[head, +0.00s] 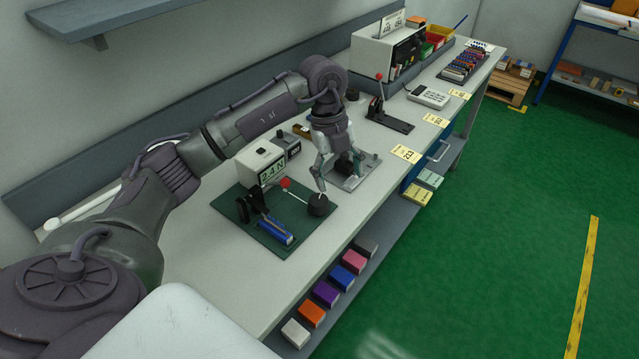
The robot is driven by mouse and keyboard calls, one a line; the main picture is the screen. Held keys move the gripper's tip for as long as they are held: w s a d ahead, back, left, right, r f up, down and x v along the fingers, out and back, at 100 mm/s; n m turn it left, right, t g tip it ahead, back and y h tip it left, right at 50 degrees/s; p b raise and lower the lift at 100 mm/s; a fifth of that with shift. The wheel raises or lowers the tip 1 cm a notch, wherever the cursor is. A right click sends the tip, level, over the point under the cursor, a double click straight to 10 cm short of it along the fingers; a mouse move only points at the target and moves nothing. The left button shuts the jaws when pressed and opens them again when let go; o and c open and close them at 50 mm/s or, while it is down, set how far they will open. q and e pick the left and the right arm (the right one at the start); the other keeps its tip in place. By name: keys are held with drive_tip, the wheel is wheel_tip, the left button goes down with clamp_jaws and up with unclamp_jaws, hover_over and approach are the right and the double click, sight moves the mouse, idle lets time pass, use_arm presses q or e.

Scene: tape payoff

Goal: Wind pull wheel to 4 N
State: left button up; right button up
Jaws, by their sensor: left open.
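The dark round pull wheel (318,207) sits at the right edge of a dark green mat (268,245) on the bench. A white box with a display (271,172) behind the mat appears to read 2.4 N. A tape payoff stand (250,206) with a red-knobbed lever (285,183) and a blue part (275,231) stands on the mat. My left gripper (336,176) is open and points down, just above and behind the wheel. One fingertip is close to the wheel; I cannot tell if it touches. My right gripper is out of view.
A grey metal fixture (357,177) stands right behind the gripper. Farther along the bench are a lever press (388,119), a calculator-like device (429,97) and bins (437,40). Several coloured boxes (326,294) lie on the lower shelf.

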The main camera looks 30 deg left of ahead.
use_arm(q)
drive_tip(key=a+r+n+y, duration=0.1)
drive_tip(key=a+r+y, duration=0.15)
drive_tip(key=a, duration=0.25)
drive_tip(key=p, duration=0.1)
hover_over(318, 200)
wheel_tip(318, 200, down, 4)
drive_tip(key=shift+f, duration=0.1)
wheel_tip(318, 200, down, 8)
drive_tip(key=shift+f+p, duration=0.2)
drive_tip(key=shift+p, duration=0.8)
drive_tip(key=shift+w+f, duration=0.1)
drive_tip(key=shift+f, duration=0.25)
drive_tip(key=c, duration=0.9)
drive_tip(key=shift+c, duration=1.3)
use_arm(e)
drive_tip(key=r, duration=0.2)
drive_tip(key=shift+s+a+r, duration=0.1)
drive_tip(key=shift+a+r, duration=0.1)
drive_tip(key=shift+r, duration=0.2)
